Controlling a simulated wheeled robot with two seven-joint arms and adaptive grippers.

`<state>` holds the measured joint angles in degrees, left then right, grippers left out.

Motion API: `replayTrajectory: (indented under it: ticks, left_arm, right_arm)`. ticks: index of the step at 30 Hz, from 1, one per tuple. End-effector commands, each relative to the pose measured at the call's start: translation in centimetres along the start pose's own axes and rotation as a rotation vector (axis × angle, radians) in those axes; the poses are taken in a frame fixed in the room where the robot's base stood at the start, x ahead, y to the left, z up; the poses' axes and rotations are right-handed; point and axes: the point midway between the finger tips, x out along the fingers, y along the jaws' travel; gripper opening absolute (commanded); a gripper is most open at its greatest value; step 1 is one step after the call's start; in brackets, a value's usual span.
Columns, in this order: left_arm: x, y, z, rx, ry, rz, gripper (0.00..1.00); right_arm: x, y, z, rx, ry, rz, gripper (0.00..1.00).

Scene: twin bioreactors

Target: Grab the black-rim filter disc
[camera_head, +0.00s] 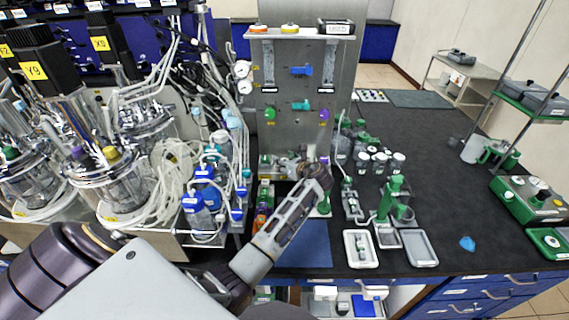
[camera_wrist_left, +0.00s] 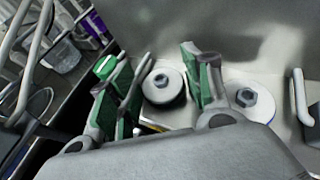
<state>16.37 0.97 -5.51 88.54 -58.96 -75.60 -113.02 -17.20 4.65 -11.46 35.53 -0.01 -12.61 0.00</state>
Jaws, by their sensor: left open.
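In the left wrist view a pale disc with a dark rim and a grey hex fitting on top, the black-rim filter disc (camera_wrist_left: 164,84), sits on a metal surface. My left gripper (camera_wrist_left: 163,76) is open, with its green-padded fingers on either side of the disc; I cannot tell whether they touch it. A second pale disc (camera_wrist_left: 250,103) with a blue edge sits just right of the right finger. In the head view my left gripper (camera_head: 300,164) is low in front of the upright metal panel; the black-rim disc cannot be made out there. My right gripper is out of view.
The metal panel (camera_head: 295,75) stands close behind the gripper. Glass vessels (camera_head: 115,185) and tubing crowd the left. A green stand (camera_head: 392,200), a white tray (camera_head: 360,250) and a grey tray (camera_head: 420,248) are to the right.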

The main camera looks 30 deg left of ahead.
Motion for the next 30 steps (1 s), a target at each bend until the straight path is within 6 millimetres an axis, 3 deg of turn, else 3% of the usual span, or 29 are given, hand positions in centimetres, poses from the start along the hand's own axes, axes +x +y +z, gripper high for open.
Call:
replayTrajectory:
  ticks: [10,15,30]
  left_arm:
    - [-0.03,0.00,-0.01,0.000,0.000,0.000,0.48]
    - [-0.03,0.00,-0.01,0.001,0.000,0.000,0.30]
    - [-0.25,-0.04,0.58,-0.001,-0.001,-0.001,0.30]
  right_arm:
    - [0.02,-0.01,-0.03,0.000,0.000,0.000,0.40]
    - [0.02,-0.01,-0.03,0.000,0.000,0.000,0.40]
    - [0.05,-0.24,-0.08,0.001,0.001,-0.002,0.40]
